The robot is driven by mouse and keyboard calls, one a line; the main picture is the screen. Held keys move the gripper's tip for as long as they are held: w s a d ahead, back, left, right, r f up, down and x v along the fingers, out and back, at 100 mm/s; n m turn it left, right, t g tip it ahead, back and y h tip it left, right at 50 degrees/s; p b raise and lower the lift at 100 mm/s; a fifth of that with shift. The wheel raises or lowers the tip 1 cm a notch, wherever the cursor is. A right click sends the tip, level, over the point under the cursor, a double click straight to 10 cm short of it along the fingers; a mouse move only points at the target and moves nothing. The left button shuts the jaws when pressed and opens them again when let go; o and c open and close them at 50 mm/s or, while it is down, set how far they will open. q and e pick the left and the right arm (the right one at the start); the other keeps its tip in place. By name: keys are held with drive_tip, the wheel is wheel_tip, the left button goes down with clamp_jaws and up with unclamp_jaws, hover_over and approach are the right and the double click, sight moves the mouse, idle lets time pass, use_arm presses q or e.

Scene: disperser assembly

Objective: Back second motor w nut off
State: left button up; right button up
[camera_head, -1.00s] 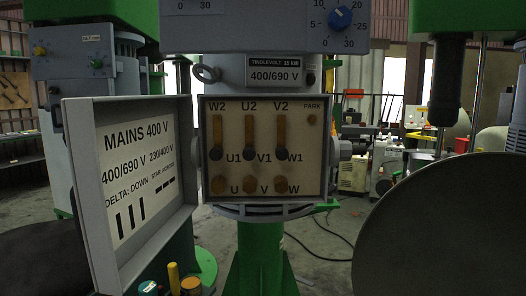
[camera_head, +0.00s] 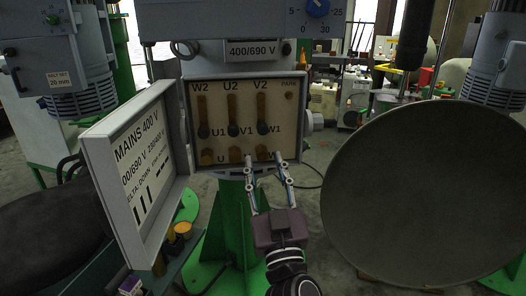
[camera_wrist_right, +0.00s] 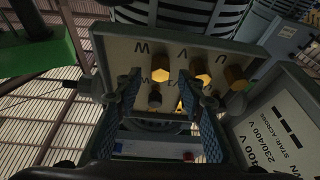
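The open terminal box (camera_head: 182,108) has a cream panel with upright brass bars between its top and middle rows. Along the bottom row are brass nuts: the U nut (camera_head: 208,157), the V nut (camera_head: 235,155) and the W nut (camera_head: 264,154). My right gripper (camera_head: 264,160) is in front of the panel's lower right, open, its fingertips on either side of the W nut. In the right wrist view the right gripper (camera_wrist_right: 165,90) has a brass nut (camera_wrist_right: 161,75) between its fingers. I cannot tell whether they touch it. My left gripper is not in view.
The box's open lid (camera_head: 133,153) with the mains label stands out to the left. A large round grey disc (camera_head: 425,195) fills the right side. A green column (camera_head: 228,225) stands below the box. A yellow-capped button (camera_head: 183,231) is low left.

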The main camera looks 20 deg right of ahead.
drive_tip(key=shift+x, duration=1)
drive_tip(key=shift+c, duration=0.4)
clamp_jaws()
